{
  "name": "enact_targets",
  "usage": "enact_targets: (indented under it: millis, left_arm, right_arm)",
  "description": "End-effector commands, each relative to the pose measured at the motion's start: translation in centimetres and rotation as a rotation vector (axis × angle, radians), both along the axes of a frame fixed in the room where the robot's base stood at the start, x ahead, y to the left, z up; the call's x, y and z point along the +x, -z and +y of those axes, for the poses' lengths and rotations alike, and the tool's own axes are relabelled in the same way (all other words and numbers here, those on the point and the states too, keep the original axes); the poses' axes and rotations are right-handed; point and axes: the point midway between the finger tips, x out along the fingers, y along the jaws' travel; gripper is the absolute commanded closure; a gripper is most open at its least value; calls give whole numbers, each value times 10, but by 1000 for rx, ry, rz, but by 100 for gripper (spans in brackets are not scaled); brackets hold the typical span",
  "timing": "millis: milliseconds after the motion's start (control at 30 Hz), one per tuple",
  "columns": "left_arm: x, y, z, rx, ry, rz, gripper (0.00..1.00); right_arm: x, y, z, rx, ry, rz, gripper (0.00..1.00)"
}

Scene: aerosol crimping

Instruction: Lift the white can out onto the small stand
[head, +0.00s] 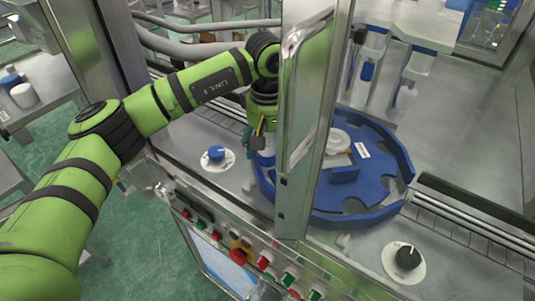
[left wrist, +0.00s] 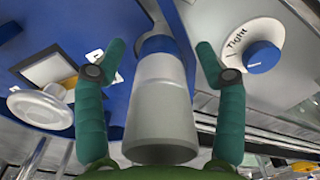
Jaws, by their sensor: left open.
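The fingers are open, one on each side, with gaps to the can. In the head view my left gripper (head: 258,140) is at the left edge of the blue star-wheel dial (head: 391,209), partly behind a metal post, and the can there is mostly hidden. I cannot pick out the small stand for certain. My right gripper is not in view.
The upright metal post (head: 304,110) stands close to my left gripper. A blue knob (head: 216,152) and a black knob (head: 408,257) sit on the deck. A white round hub (head: 338,141) stands on the dial. White containers (head: 24,95) stand on a side table.

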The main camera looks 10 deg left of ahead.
Motion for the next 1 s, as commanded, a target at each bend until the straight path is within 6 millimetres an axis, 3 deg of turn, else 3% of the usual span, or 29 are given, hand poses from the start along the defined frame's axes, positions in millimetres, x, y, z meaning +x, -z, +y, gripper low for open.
enact_targets:
  millis: [167, 200, 333, 367, 767, 1000]
  left_arm:
    - [0, 1, 0, 0, 0, -1, 29]
    - [0, 1, 0, 0, 0, -1, 37]
    - [0, 0, 0, 0, 0, -1, 89]
    - [0, 1, 0, 0, 0, -1, 95]
    - [0, -3, 0, 0, 0, -1, 95]
    - [1, -30, 0, 0, -1, -4, 95]
  right_arm:
    - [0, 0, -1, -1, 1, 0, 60]
    - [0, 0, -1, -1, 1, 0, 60]
    - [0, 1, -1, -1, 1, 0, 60]
    - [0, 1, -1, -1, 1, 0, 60]
    - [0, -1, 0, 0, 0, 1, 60]
    - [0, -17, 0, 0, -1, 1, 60]
